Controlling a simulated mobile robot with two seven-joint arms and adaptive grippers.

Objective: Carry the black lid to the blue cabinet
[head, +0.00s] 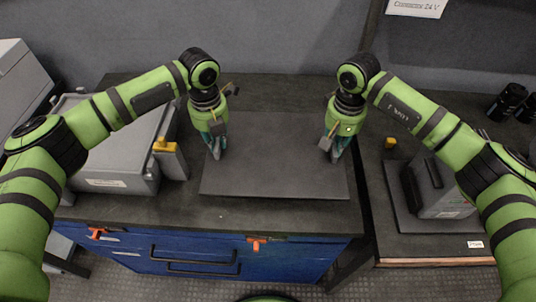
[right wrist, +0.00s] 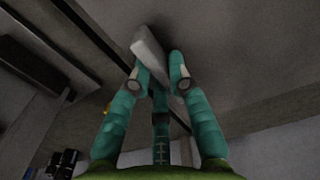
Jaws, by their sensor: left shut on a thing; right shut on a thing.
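The black lid (head: 275,176) is a flat dark plate over the top of the blue cabinet (head: 200,252), near its right end. I cannot tell whether it rests on the top or hangs just above it. My left gripper (head: 216,150) points down at the lid's left side and is shut on it. My right gripper (head: 334,152) points down at its right side, also shut on it. In the right wrist view a pale grey bar (right wrist: 148,48) sits between the teal fingertips of the right gripper (right wrist: 163,72). The left grip itself is too small to see clearly.
A grey case (head: 125,150) with a yellow latch stands on the cabinet's left part. To the right, across a gap, a dark bench holds a grey box (head: 436,188), a small yellow piece (head: 390,143) and black cylinders (head: 508,102). Orange clips (head: 257,244) sit on the cabinet front.

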